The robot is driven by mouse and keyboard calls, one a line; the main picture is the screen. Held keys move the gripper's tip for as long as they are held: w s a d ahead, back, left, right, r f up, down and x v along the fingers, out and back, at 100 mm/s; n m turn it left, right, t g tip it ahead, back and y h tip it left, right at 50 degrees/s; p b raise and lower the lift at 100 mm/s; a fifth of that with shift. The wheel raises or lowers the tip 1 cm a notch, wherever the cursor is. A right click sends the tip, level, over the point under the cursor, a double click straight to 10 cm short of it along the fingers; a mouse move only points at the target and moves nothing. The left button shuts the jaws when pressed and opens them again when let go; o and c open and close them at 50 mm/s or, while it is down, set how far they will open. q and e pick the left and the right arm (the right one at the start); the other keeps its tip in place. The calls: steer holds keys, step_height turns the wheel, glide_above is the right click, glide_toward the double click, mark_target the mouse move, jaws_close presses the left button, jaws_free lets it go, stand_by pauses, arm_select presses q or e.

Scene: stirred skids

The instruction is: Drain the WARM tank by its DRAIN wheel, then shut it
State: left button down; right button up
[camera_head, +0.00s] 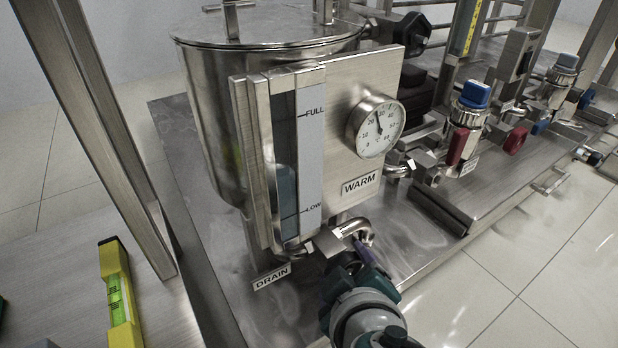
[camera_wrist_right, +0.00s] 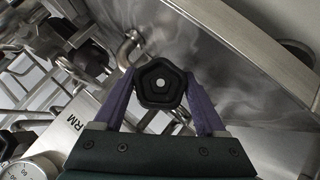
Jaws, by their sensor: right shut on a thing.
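The WARM tank (camera_head: 210,110) is a steel vessel with a lid, at the left centre of the head view. Its panel carries a sight glass (camera_head: 283,135) with FULL and LOW marks; bluish liquid (camera_head: 286,188) stands between them, above LOW. A DRAIN label (camera_head: 271,277) is below. In the wrist view the black five-sided DRAIN wheel (camera_wrist_right: 160,84) sits between the purple fingers of my right gripper (camera_wrist_right: 160,90), which is shut on it. In the head view my right gripper (camera_head: 362,252) hides the wheel beside the bent pipe (camera_head: 357,229). My left gripper is not in view.
A dial gauge (camera_head: 379,127) and the WARM label (camera_head: 360,184) are on the panel. Valves with a blue cap (camera_head: 474,95) and red parts stand to the right. A yellow spirit level (camera_head: 118,295) lies at lower left. A steel post (camera_head: 95,130) stands at left.

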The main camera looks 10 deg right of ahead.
stand_by(0.3)
steer(key=o, duration=1.3)
steer(key=p+v, duration=0.6)
steer(key=v, duration=0.4)
